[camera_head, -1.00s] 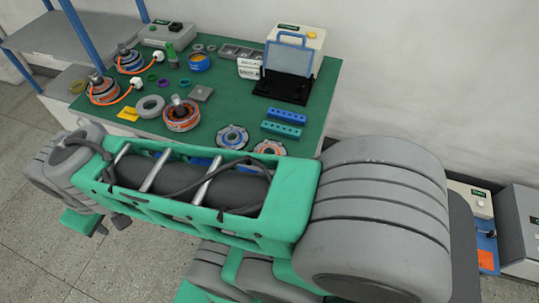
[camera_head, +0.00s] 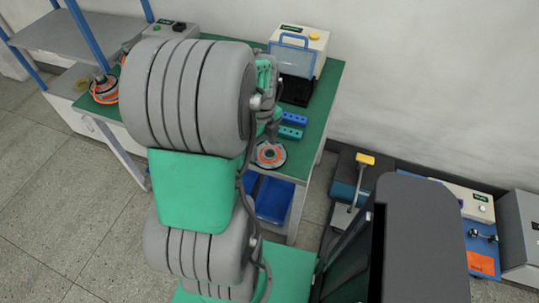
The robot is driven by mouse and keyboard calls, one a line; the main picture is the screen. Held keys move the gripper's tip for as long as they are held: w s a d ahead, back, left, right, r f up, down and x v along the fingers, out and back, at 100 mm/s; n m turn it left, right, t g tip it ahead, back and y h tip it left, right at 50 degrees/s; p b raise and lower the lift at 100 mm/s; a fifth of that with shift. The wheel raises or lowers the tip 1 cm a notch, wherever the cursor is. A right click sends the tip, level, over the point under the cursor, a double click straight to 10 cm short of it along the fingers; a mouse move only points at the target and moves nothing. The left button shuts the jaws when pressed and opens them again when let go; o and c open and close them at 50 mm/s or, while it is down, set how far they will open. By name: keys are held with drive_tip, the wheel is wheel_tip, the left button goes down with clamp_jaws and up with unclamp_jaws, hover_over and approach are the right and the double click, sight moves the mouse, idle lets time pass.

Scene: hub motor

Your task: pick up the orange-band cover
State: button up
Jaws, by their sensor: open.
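The orange-band cover (camera_head: 270,155) is a grey disc with an orange ring, lying near the front right corner of the green-topped table (camera_head: 322,105). Its upper left edge is close to my arm in the picture. My gripper (camera_head: 270,131) shows only in part, as small dark parts at the right side of my big grey arm joint, just above the cover in the picture. Its jaws are open and the cover lies on the table. I cannot tell the height between them. My arm hides the middle of the table.
Two blocks, blue (camera_head: 294,118) and teal (camera_head: 289,132), lie just behind the cover. A tester with a clear blue-framed shield (camera_head: 293,56) stands at the back. A blue bin (camera_head: 271,200) sits below the tabletop. An orange-ringed motor (camera_head: 105,90) stands at the left.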

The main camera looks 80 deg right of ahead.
sight(263, 162)
drive_tip(key=f+b, duration=0.1)
drive_tip(key=f, duration=0.1)
drive_tip(key=f+b, duration=0.4)
drive_tip(key=f, duration=0.1)
drive_tip(key=shift+w+d+f, duration=0.1)
drive_tip(key=shift+w+d, duration=0.15)
drive_tip(key=shift+d, duration=0.15)
clamp_jaws()
